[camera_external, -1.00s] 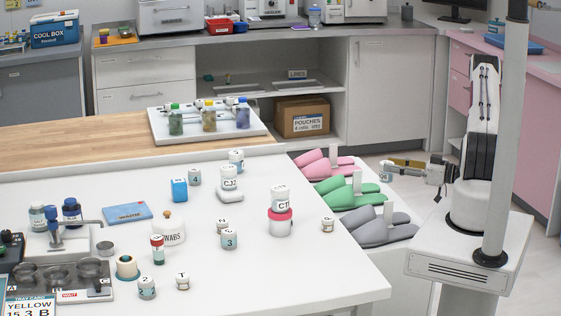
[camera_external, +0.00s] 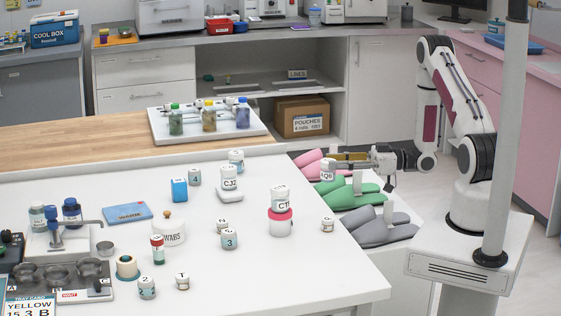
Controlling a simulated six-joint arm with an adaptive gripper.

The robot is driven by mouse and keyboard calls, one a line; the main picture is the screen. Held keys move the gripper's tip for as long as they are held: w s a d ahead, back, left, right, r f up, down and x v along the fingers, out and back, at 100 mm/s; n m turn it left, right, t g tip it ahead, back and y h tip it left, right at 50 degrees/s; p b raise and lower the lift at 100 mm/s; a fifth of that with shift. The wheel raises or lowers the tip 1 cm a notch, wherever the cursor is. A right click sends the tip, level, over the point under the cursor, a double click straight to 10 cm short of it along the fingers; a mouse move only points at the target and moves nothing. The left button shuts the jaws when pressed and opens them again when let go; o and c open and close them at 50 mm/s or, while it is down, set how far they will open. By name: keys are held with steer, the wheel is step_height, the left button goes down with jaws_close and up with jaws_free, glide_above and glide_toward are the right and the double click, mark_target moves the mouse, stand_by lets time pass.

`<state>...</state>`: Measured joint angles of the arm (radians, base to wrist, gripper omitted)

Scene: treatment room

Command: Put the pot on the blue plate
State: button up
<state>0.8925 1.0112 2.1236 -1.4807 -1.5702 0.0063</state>
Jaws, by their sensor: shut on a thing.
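My gripper (camera_external: 335,161) is shut on a small white pot (camera_external: 327,172) with a dark-lettered label. It holds the pot in the air just past the right edge of the white table, in front of the pink slippers. A flat blue plate-like piece (camera_external: 127,212) with a pale label lies at the left of the table, well to the left of my gripper. Nothing stands on it.
Several similar labelled pots stand on the white table (camera_external: 330,278), including a stacked one (camera_external: 280,200) and one on a white block (camera_external: 229,178). A white tub (camera_external: 169,233) and a blue box (camera_external: 179,190) stand nearer the blue piece. The table's front right is clear.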

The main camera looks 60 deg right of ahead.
steer(key=a+n+g+y, duration=0.1)
steer(key=a, duration=0.4)
steer(key=a+n+g+y, duration=0.1)
steer(key=a+g+y, duration=0.1)
steer(key=a, duration=0.3)
steer(key=w+a+n+g+y, duration=0.1)
steer(key=a+n, duration=0.1)
steer(key=a, duration=0.4)
steer(key=shift+g+y, duration=0.3)
steer(key=shift+y, duration=0.1)
steer(key=shift+d+r, duration=0.1)
